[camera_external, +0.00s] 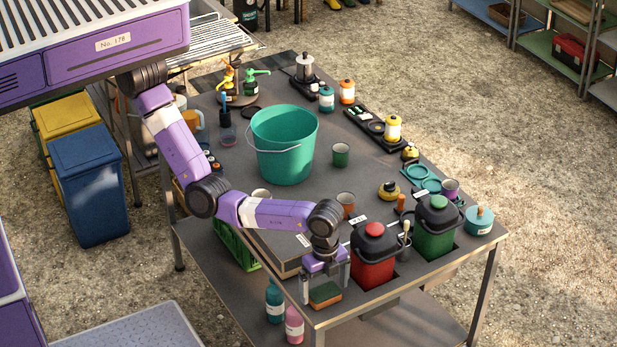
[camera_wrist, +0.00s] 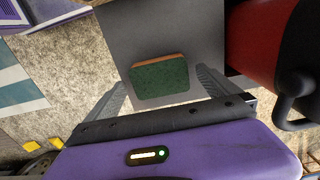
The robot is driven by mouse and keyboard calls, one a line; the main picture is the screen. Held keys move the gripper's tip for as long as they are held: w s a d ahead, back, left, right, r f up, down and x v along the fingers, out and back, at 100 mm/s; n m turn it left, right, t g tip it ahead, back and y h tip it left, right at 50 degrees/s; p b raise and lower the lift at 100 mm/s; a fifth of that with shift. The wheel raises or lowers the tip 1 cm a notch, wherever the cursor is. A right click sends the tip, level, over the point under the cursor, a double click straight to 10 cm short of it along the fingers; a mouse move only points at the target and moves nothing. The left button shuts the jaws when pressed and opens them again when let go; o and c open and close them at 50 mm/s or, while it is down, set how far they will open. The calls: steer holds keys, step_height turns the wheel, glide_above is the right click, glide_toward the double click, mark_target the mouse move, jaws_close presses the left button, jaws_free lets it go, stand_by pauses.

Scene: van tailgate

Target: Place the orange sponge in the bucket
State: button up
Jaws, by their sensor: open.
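The orange sponge (camera_external: 325,294) with a green scouring face lies near the front edge of the table, left of the red bin. In the wrist view the sponge (camera_wrist: 160,76) shows its green face up, with an orange strip along its far edge. My gripper (camera_external: 325,287) is open above the sponge, fingers pointing down. In the wrist view its two fingers stand apart, and the sponge shows ahead, between their lines. I cannot tell whether the fingers touch it.
A red bin (camera_external: 373,262) stands close right of my gripper, and a green bin (camera_external: 437,230) beyond it. The table's front edge is close to the sponge.

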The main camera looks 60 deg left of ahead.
mark_target(325, 291)
steer(key=shift+f, duration=0.95)
steer(key=c, duration=1.5)
steer(key=shift+r, duration=0.2)
step_height(325, 291, up, 8)
steer(key=shift+w+f, duration=0.1)
steer(key=shift+f, duration=0.15)
steer(key=shift+r+p, duration=4.3)
steer(key=shift+r, duration=1.8)
